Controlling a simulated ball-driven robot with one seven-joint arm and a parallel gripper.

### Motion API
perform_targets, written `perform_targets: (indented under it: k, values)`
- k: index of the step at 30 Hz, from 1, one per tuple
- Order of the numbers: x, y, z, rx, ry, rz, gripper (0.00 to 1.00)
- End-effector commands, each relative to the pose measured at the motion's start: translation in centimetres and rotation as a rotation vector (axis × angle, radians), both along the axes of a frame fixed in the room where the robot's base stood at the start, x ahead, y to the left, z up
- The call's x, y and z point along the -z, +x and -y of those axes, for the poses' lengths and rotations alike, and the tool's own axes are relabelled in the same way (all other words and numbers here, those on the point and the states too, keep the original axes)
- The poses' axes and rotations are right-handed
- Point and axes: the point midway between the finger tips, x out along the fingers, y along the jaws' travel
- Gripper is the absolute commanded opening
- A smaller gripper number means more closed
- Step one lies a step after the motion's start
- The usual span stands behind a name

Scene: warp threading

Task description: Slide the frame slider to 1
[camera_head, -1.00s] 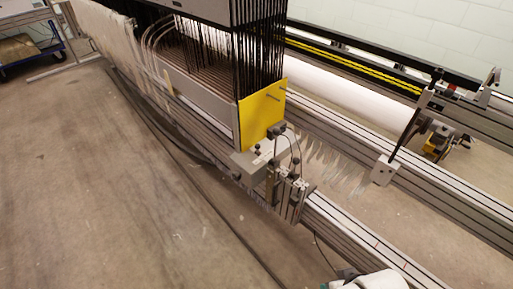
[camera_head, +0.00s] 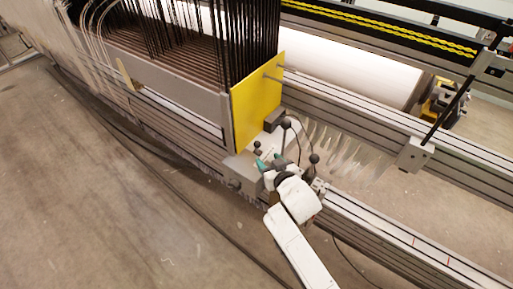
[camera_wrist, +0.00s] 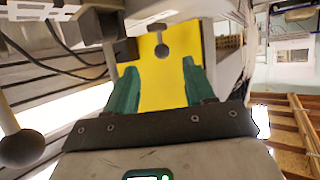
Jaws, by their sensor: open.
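The slider assembly (camera_head: 240,170) sits on the grey rail at the end of the black-barred frame, by the yellow plate (camera_head: 257,105). Dark ball-topped knobs stand on it; one is at the upper right (camera_head: 286,123). My gripper (camera_head: 270,163) is over the assembly, among these knobs, with green fingers. In the wrist view my gripper (camera_wrist: 159,66) is open, its fingers apart. A small grey ball knob (camera_wrist: 162,51) shows between and just beyond the fingertips, before the yellow plate. I cannot tell whether anything touches. My wrist hides part of the assembly.
The grey slotted rail (camera_head: 390,235) runs on to the lower right, with a free stretch there. A larger dark ball knob (camera_wrist: 22,148) is close at left in the wrist view. Open floor lies left.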

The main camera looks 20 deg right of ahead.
Motion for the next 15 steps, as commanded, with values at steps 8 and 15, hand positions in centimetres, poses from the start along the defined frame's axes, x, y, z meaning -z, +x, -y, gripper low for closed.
perform_targets:
  k: [8, 15]
  values:
    - [2.0, 3.9, -0.2, -0.004, -0.006, 0.000, 0.54]
    - [3.4, 7.3, -0.3, -0.001, -0.003, 0.000, 0.54]
